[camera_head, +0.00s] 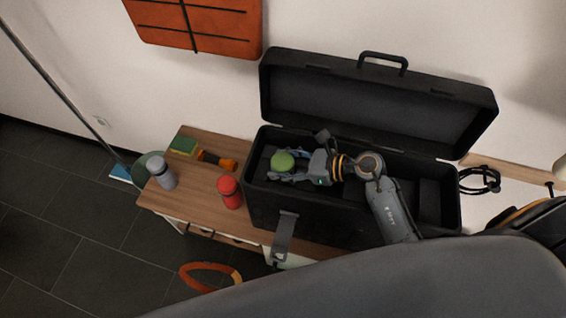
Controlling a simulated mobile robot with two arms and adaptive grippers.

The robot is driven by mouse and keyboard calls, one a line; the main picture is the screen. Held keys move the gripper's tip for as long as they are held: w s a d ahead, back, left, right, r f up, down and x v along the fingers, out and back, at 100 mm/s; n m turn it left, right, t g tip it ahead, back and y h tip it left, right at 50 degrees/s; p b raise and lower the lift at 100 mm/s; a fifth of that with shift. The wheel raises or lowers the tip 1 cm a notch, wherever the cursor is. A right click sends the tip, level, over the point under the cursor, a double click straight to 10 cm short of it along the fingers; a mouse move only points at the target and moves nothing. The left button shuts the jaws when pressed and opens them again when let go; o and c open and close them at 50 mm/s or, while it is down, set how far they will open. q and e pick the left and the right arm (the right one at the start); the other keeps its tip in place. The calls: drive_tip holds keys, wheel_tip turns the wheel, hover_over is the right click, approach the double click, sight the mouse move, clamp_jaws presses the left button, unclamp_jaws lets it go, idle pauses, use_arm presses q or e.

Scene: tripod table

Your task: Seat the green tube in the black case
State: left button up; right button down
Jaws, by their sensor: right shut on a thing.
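The black case (357,255) stands open on the wooden table, its lid (380,100) tilted back against the wall side. The green tube (283,161) shows as a round green end inside the left part of the case opening. My right gripper (288,166) reaches into the case from the right and is shut on the green tube, with its fingers on both sides of it. The tube's lower part is hidden, so I cannot tell if it touches the case floor. My left gripper is not in view.
On the table (200,203) left of the case stand a red bottle (229,192) and a grey bottle (161,173). Behind them lie an orange-black tool (217,161) and a green-yellow sponge (184,146). A black cable coil (480,180) is right of the case.

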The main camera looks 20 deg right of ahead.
drive_tip(key=c, duration=0.5)
unclamp_jaws()
drive_tip(key=shift+f, duration=0.1)
drive_tip(key=shift+r+p, duration=0.3)
drive_tip(key=p+v, duration=0.1)
drive_tip(key=v, duration=1.1)
drive_tip(key=shift+f, duration=0.1)
